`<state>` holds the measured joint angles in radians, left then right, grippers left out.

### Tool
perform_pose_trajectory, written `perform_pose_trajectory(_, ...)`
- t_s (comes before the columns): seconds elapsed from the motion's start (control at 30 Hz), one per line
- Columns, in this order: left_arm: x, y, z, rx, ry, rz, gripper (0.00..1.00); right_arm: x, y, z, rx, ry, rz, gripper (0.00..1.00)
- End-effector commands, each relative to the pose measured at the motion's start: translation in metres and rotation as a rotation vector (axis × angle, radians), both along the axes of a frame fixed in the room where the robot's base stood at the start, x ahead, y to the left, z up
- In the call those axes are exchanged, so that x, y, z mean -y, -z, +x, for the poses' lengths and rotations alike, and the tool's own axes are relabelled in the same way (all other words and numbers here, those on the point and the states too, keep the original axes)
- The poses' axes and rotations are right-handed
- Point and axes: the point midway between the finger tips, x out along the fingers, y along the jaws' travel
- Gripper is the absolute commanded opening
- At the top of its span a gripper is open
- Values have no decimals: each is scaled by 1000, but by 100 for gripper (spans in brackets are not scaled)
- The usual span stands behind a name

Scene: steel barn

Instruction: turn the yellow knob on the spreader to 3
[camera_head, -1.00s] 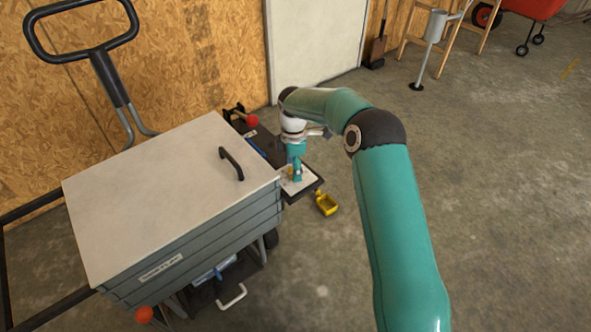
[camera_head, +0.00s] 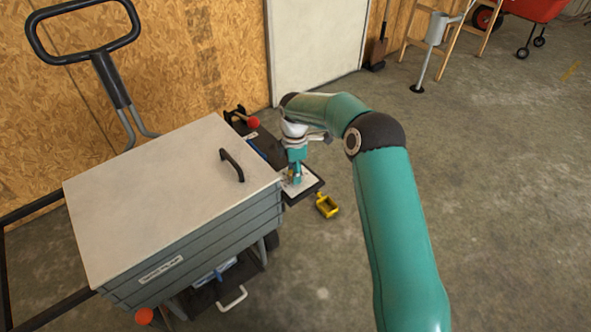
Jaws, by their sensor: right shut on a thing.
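The spreader is a grey box with a pale lid (camera_head: 165,195), a black lid handle (camera_head: 232,165) and a black push handle (camera_head: 85,50). A white dial plate on a black panel (camera_head: 307,187) sticks out at its right side. My right gripper (camera_head: 296,180) points down onto this plate and is shut on the yellow knob, which its fingers almost wholly hide. The dial's numbers and the knob's pointer cannot be read from here. My left gripper is not in view.
A yellow scoop-like piece (camera_head: 327,206) shows just below the dial plate. A red ball-ended lever (camera_head: 253,122) stands behind the gripper, and an orange ball (camera_head: 144,315) is at the lower left. Open concrete floor (camera_head: 490,190) lies to the right.

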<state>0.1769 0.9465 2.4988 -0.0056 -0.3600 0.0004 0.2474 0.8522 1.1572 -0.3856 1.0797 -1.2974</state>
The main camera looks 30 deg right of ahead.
Motion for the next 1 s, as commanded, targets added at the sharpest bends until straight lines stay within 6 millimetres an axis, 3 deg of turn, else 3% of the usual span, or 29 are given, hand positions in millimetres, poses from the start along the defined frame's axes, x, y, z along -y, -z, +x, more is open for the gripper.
perform_pose_trajectory(0.37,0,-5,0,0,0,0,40,1,-3,2,10,149,-5,6)
perform_pose_trajectory(1.0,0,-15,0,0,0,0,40,0,-3,4,12,728,-4,6)
